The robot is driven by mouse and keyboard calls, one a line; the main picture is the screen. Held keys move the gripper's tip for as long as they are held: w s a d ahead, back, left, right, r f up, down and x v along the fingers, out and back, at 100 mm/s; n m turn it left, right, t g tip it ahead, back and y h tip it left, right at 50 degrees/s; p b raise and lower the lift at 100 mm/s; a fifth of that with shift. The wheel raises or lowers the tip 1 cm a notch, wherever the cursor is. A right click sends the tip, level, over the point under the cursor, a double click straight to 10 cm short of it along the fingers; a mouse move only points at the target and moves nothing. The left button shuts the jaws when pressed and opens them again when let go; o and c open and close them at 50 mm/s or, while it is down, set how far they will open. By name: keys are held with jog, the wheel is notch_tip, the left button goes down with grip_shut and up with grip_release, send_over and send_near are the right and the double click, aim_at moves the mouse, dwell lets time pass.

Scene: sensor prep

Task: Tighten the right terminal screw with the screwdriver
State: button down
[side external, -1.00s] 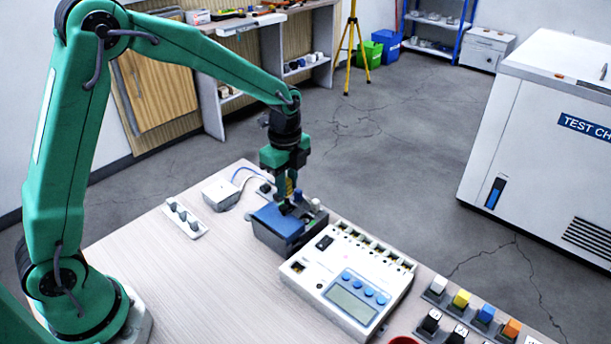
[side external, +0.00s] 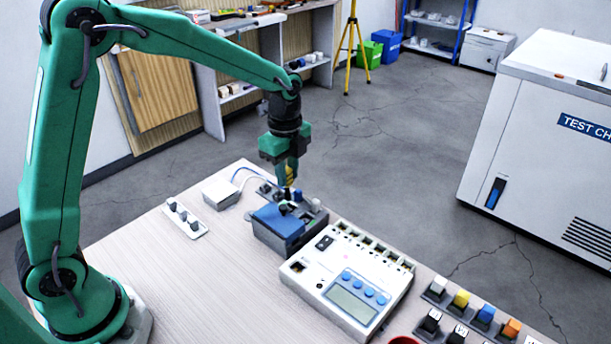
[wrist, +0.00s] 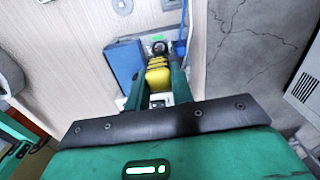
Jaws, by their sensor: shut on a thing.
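My gripper (side external: 288,177) points down over the back end of the blue-lidded box (side external: 275,217). It is shut on the yellow screwdriver (side external: 289,174). The wrist view shows the yellow handle (wrist: 157,75) between my two green fingers. The screwdriver's lower end sits close above the box's terminal area, where small dark, blue and grey parts stand. I cannot tell if its tip touches anything. In the wrist view a dark round part (wrist: 158,48) shows just beyond the handle. The right terminal screw cannot be made out.
A white meter (side external: 347,290) with blue buttons stands close to the box's right. A white wired block (side external: 220,193) and a strip of grey knobs (side external: 186,220) lie to the left. Several coloured switches (side external: 484,315) line the right edge. The table's near left is clear.

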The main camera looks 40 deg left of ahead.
jog(key=shift+r, duration=0.6)
jog(key=shift+r, duration=0.35)
jog(key=shift+r, duration=0.1)
